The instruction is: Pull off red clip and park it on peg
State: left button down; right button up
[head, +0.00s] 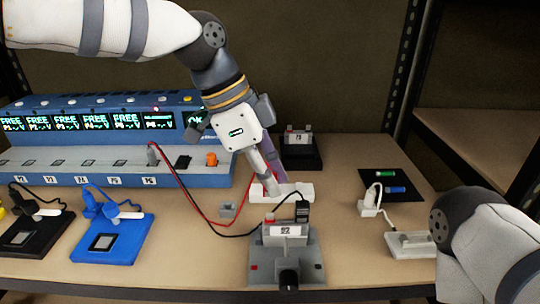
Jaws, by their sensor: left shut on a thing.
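My left gripper (270,186) reaches down from above at the middle of the table, over a white block (298,190). It is shut; a red lead runs up to its fingers, so it appears to hold the red clip, which is mostly hidden. A grey fixture (287,262) labelled 02 stands just in front. A black clip (303,211) sits at its back right, and a small red part (269,218) shows at its back left. I cannot make out a separate peg. My right gripper is outside the picture; only its arm shows at lower right.
A blue charger station (115,177) with lit displays stands at the back left; red and black leads run from it. Black (28,241) and blue (105,247) cradles stand at left. A black mat (393,181) and a corded white device (412,243) lie at right.

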pick_arm(q)
jog(key=shift+f, duration=0.95)
jog(key=shift+w, duration=0.2)
jog(key=w+b, duration=0.2)
jog(key=w, duration=0.4)
jog(key=shift+w+a, duration=0.2)
jog(key=shift+a, duration=0.1)
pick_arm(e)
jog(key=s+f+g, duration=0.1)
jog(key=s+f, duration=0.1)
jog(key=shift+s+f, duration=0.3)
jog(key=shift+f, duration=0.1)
pick_arm(q)
jog(key=shift+r, duration=0.1)
